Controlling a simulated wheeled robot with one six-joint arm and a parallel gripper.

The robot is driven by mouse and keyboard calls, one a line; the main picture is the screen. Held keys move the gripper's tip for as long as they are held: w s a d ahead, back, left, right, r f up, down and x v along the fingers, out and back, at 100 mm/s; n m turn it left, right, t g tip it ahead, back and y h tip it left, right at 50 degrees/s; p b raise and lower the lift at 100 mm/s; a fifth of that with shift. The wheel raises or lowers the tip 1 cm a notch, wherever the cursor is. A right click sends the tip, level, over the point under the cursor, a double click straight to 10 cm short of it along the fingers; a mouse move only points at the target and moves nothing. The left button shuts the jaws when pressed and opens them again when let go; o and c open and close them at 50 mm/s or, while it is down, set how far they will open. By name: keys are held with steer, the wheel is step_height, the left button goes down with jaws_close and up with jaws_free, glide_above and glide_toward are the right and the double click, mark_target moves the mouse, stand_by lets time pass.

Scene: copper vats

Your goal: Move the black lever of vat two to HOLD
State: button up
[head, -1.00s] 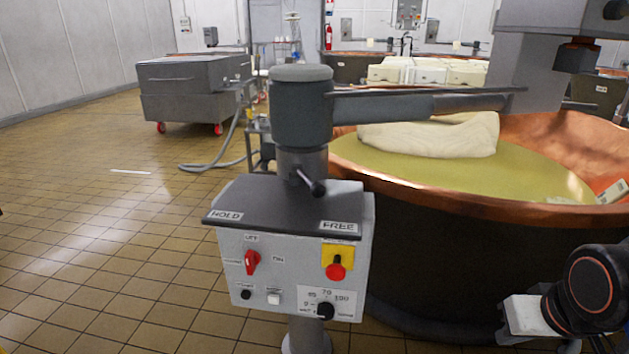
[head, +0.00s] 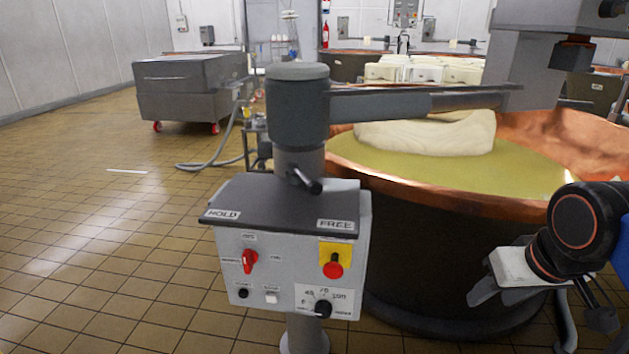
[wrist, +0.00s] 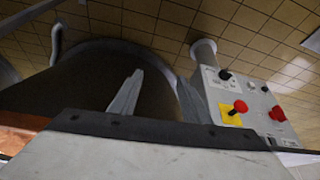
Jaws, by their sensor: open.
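The black lever (head: 306,181) sticks out of the grey column above the control box (head: 288,262). Its knob points forward and to the right, nearer the FREE label (head: 336,224) than the HOLD label (head: 222,214). The copper vat (head: 440,190) stands behind and to the right of the box. My gripper (head: 476,290) is open and empty at the right, low before the vat's dark side and well apart from the lever. In the wrist view its fingers (wrist: 158,80) are spread, with the box upside down to their right; I cannot make out the lever there.
A grey swing arm (head: 420,104) runs from the column over the vat. The box front carries a red switch (head: 249,261), a red button on yellow (head: 333,267) and a black dial (head: 322,308). A grey cart (head: 190,92) stands back left. Tiled floor is open at left.

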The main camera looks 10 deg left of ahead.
steer(key=w+a+r+n, duration=0.2)
steer(key=w+a+r, duration=0.4)
steer(key=r, duration=0.3)
step_height(320, 180, up, 17)
steer(key=n+y, duration=0.2)
steer(key=n, duration=0.2)
glide_above(315, 183)
steer(key=s+d, duration=0.4)
steer(key=s, duration=0.2)
steer(key=shift+g, duration=0.4)
steer(key=x, duration=1.7)
steer(key=shift+a, duration=0.15)
jaws_close()
